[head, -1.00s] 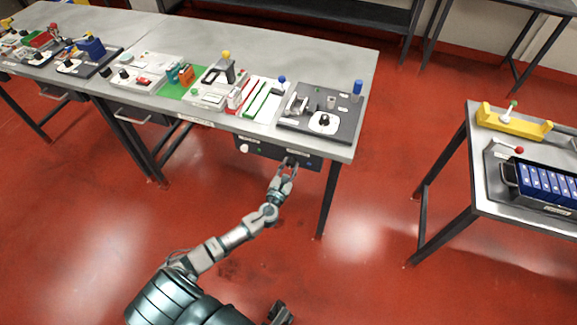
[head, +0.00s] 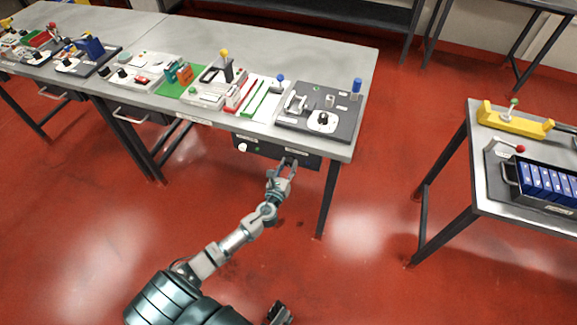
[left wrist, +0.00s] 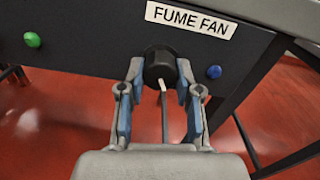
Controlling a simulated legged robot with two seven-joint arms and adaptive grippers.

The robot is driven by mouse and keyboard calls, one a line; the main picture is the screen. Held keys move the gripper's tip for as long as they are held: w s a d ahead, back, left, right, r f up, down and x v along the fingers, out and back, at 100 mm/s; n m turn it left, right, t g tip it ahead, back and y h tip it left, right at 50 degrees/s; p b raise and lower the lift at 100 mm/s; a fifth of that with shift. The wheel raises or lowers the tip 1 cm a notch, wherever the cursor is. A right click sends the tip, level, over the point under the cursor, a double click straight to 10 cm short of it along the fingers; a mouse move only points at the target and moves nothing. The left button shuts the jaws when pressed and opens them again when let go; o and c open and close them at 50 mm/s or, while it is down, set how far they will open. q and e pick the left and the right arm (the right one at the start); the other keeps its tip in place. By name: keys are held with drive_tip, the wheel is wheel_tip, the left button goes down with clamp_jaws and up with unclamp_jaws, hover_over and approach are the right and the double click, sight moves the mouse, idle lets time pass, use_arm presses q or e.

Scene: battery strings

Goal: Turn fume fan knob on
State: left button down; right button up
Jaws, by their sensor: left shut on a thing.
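The fume fan knob (left wrist: 160,66) is black and round, with a white pointer mark on its lower side. It sits on the dark front panel (left wrist: 90,50) below a white "FUME FAN" label (left wrist: 190,18). My left gripper (left wrist: 160,76) is shut on the knob, with one finger on each side of it. In the head view my left gripper (head: 289,163) reaches the panel (head: 268,150) under the table's front edge and hides most of the knob. What looks like my right gripper (head: 280,314) shows at the bottom edge; its fingers cannot be made out.
A green button (left wrist: 32,39) is left of the knob and a blue one (left wrist: 213,71) right of it. The grey table (head: 345,85) carries several devices. Red floor lies open toward the right-hand table (head: 480,180).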

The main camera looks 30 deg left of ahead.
use_arm(q)
drive_tip(key=n, duration=0.3)
drive_tip(key=shift+n+b, duration=0.35)
drive_tip(key=shift+n, duration=0.05)
drive_tip(key=n, duration=0.3)
drive_tip(key=shift+r+n, duration=0.15)
drive_tip(key=shift+n, duration=0.15)
drive_tip(key=shift+n+b, duration=0.3)
drive_tip(key=shift+n, duration=0.6)
drive_tip(key=shift+w+r+n, duration=0.1)
drive_tip(key=shift+n, duration=0.6)
drive_tip(key=shift+a+n, duration=0.1)
drive_tip(key=shift+n, duration=0.8)
use_arm(e)
drive_tip(key=shift+d+r, duration=0.2)
drive_tip(key=shift+r, duration=2.05)
drive_tip(key=shift+a, duration=0.1)
